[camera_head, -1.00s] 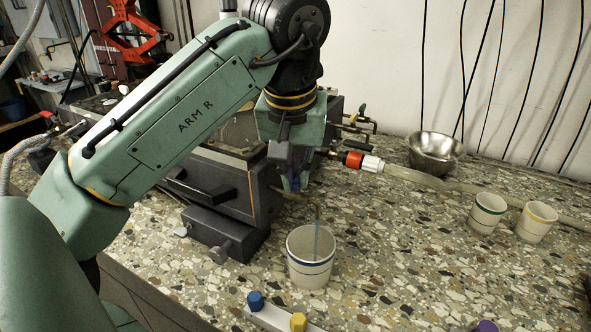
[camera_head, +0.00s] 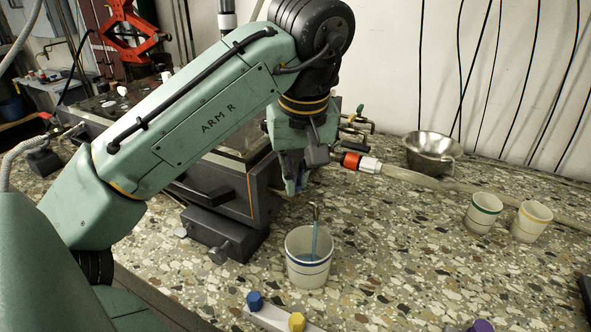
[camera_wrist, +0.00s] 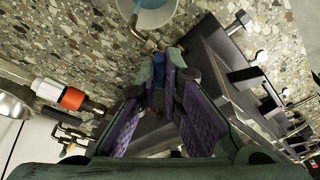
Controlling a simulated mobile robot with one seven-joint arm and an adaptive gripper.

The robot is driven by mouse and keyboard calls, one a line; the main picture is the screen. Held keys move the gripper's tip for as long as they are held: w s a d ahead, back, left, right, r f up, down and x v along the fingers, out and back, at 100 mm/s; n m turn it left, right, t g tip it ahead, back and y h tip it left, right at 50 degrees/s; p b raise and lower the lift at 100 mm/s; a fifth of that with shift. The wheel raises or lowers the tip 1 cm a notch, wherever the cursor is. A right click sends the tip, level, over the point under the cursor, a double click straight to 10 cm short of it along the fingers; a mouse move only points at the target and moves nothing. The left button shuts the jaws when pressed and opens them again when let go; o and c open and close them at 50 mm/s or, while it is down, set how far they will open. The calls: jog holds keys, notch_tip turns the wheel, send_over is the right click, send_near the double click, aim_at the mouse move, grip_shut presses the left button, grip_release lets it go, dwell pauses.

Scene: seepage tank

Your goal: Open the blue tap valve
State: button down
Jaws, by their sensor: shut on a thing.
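In the wrist view my gripper (camera_wrist: 166,72) is shut on the blue tap valve (camera_wrist: 161,62), a small blue handle between the purple-padded fingers. In the head view my gripper (camera_head: 297,188) is at the front of the dark tank (camera_head: 232,180) and hides the valve. A bent spout (camera_head: 314,210) sticks out below the gripper. A blue stream (camera_head: 315,238) falls from it into a white cup with a blue band (camera_head: 307,270). Blue liquid shows inside the cup.
A red and white hose fitting (camera_head: 358,162) is close right of my gripper. A metal bowl (camera_head: 429,154), a green-banded cup (camera_head: 483,213) and a yellow-banded cup (camera_head: 531,222) stand further right. Blue and yellow knobs (camera_head: 297,321) are at the front.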

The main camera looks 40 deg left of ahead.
jog(key=shift+n, duration=0.9)
jog(key=shift+w+r+n+g+p, duration=0.15)
jog(key=shift+n+g+p, duration=0.25)
jog(key=shift+n+p, duration=0.25)
jog(key=shift+n+y+p, duration=0.3)
jog(key=shift+n+p, duration=0.1)
jog(key=shift+n, duration=0.65)
jog(key=shift+n+g+p, duration=0.5)
jog(key=shift+n+p, duration=0.15)
jog(key=shift+n, duration=0.35)
jog(key=shift+w+n, duration=0.1)
jog(key=shift+n, duration=0.7)
jog(key=c, duration=1.8)
grip_release()
jog(key=shift+o, duration=0.2)
